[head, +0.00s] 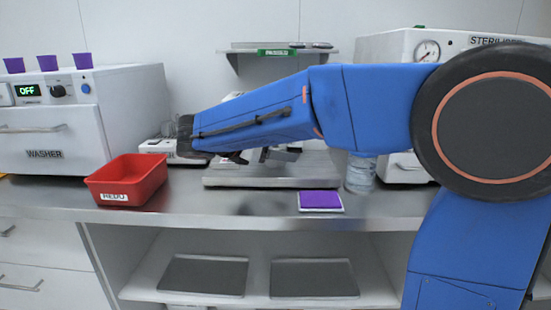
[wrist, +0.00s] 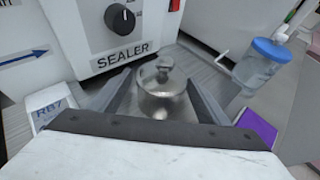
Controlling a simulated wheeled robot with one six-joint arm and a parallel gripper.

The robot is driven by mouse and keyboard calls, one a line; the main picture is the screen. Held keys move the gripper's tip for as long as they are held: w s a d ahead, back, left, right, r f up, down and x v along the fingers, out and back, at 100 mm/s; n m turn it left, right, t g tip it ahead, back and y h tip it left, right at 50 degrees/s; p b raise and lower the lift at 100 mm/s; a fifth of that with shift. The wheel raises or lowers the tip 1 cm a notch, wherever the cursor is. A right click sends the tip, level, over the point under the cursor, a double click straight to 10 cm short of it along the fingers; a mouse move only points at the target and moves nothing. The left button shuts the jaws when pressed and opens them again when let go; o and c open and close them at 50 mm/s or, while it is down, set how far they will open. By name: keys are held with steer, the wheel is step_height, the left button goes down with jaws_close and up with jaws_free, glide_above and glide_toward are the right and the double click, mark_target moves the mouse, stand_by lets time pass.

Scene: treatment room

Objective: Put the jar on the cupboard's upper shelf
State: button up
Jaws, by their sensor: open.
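The arm hides the jar in the head view. A clear container (wrist: 262,62) with a blue lid stands to the right, and its body shows in the head view (head: 360,175). Under the counter, an open cupboard shows a white shelf (head: 258,292) bearing two dark flat trays.
A red REDO bin (head: 128,180) and a purple pad (head: 320,200) sit on the counter (head: 250,208). The washer (head: 85,120) stands left, the steriliser (head: 385,50) right. A small PASSED wall shelf (head: 282,49) hangs behind. The sealer (wrist: 115,35) stands close behind the jar.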

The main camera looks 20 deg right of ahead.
steer(key=c, duration=1.3)
steer(key=shift+c, duration=0.2)
step_height(320, 180, up, 18)
